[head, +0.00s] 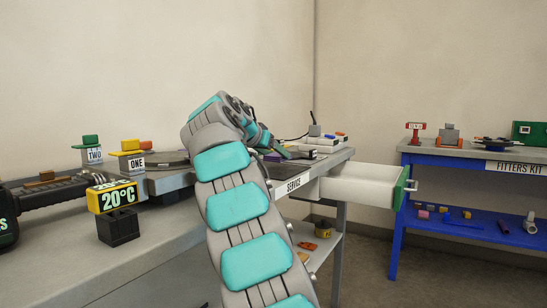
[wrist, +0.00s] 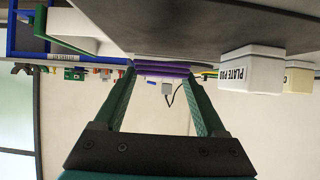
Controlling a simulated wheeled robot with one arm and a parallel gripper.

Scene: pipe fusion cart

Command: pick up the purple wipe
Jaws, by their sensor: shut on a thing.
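The purple wipe (wrist: 163,70) lies between the fingertips of my gripper (wrist: 165,78) in the wrist view, which looks upside down. My gripper is shut on it, close to the grey bench surface (wrist: 200,25). Whether the wipe still touches the bench I cannot tell. In the head view my gripper (head: 270,150) is at the far end of the service bench, and a small purple patch of the wipe (head: 272,157) shows by it. My arm hides part of the bench there.
An open white drawer (head: 358,186) with a green front juts from the service bench. A white box marked PLATE (wrist: 250,70) stands near my gripper. Blocks marked ONE (head: 135,163) and TWO (head: 93,153) and a 20°C display (head: 113,196) stand left. A blue fitters table (head: 470,150) stands right.

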